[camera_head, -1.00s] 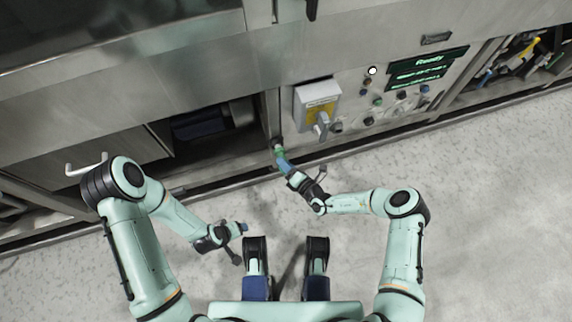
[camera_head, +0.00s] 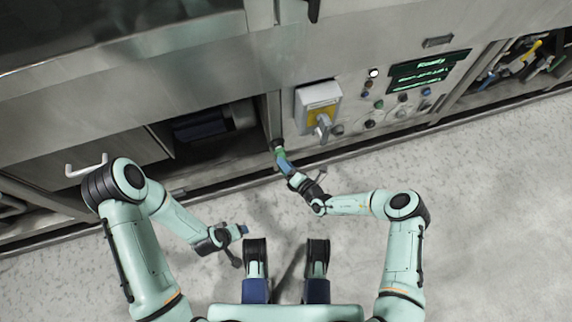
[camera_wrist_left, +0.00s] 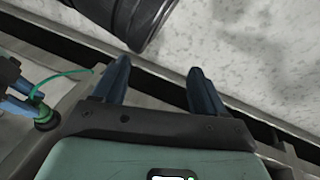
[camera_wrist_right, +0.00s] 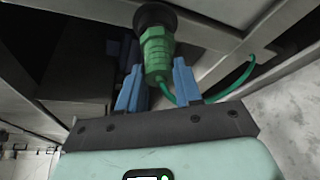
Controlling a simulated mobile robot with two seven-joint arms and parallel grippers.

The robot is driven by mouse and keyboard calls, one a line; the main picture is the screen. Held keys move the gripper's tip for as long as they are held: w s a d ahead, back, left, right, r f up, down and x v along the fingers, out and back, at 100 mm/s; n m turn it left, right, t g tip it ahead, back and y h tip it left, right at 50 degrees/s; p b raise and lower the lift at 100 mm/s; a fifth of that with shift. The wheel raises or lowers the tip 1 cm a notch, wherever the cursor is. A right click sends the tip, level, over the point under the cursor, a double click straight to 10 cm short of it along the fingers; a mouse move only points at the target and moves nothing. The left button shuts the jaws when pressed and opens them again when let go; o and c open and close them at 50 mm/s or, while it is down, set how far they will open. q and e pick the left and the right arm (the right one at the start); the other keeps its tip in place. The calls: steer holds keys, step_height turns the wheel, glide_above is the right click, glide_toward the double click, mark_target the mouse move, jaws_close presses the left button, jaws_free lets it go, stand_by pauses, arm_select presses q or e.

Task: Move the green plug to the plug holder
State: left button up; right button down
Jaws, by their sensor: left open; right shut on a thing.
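The green plug (camera_head: 281,154) is at the machine's front edge, left of the grey switch box. In the right wrist view the ribbed green plug (camera_wrist_right: 157,50) sits between the blue fingers of my right gripper (camera_wrist_right: 157,82), which is shut on it. Its far end meets a black round fitting (camera_wrist_right: 155,15) under the panel; I cannot tell how deeply it is seated or whether this is the plug holder. A green cable (camera_wrist_right: 238,77) loops from the plug. My left gripper (camera_head: 243,229) is open and empty above the floor; its fingers (camera_wrist_left: 158,75) are apart.
A grey switch box (camera_head: 318,104) with a handle is right of the plug. A panel of buttons and a green-lit display (camera_head: 428,70) lies further right. An open bay (camera_head: 203,130) is to the left, and a bin of tools (camera_head: 520,58) far right. The floor is clear.

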steer(key=c, duration=0.7)
jaws_free()
arm_select(q)
steer(key=s+d+r+g+p, duration=0.1)
steer(key=s+d+r+p, duration=0.1)
steer(key=s+r+p, duration=0.2)
steer(key=shift+d+r+h, duration=0.2)
steer(key=shift+r+h, duration=0.1)
steer(key=shift+r, duration=0.05)
arm_select(e)
steer(key=v, duration=1.3)
steer(key=shift+s, duration=0.2)
